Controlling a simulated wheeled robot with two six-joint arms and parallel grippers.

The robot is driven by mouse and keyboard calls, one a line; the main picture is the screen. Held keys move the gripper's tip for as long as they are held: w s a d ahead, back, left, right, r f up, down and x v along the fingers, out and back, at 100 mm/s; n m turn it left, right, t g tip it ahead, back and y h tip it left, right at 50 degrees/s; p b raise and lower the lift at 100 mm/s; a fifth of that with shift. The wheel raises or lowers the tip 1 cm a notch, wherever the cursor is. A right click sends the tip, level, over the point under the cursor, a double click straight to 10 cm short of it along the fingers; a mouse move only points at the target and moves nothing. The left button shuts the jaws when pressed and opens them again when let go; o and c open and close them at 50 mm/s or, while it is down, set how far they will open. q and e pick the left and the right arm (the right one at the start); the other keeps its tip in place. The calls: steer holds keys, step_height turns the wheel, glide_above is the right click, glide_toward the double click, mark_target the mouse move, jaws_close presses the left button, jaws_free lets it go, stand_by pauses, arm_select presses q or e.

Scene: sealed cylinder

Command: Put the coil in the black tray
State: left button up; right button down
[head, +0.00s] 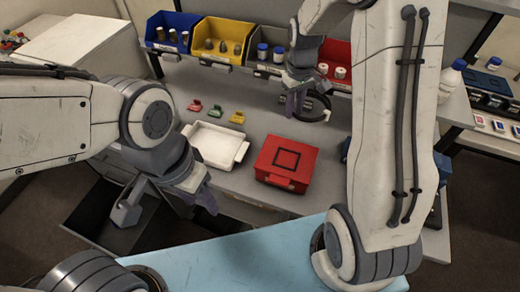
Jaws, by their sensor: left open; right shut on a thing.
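The coil is a black ring (327,113) at the back middle of the grey bench in the head view. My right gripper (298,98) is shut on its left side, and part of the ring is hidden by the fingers. I cannot tell whether the coil touches the bench. A dark open container (86,214), which looks like the black tray, is at the lower left, below bench height and partly hidden by my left arm. My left gripper (166,206) is open and empty in front of the bench, over the container's right side.
A white tray (240,152) and a closed red box (287,162) lie on the bench. Small red, green and yellow clips (215,111) lie behind the tray. Blue (167,45), yellow (221,52), grey and red bins line the back. A light-blue surface (250,255) is in front.

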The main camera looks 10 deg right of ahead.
steer(key=f+b, duration=0.1)
steer(key=f, duration=0.1)
steer(key=f+b, duration=0.2)
steer(key=shift+w+d+f, duration=0.1)
steer(key=shift+d+f, duration=0.05)
steer(key=shift+d, duration=0.05)
step_height(320, 180, down, 10)
steer(key=shift+r+p, duration=0.15)
steer(key=shift+p, duration=0.25)
steer(key=shift+f, duration=0.2)
steer(key=shift+f, duration=0.15)
steer(key=c, duration=1)
jaws_free()
steer(key=shift+o, duration=0.2)
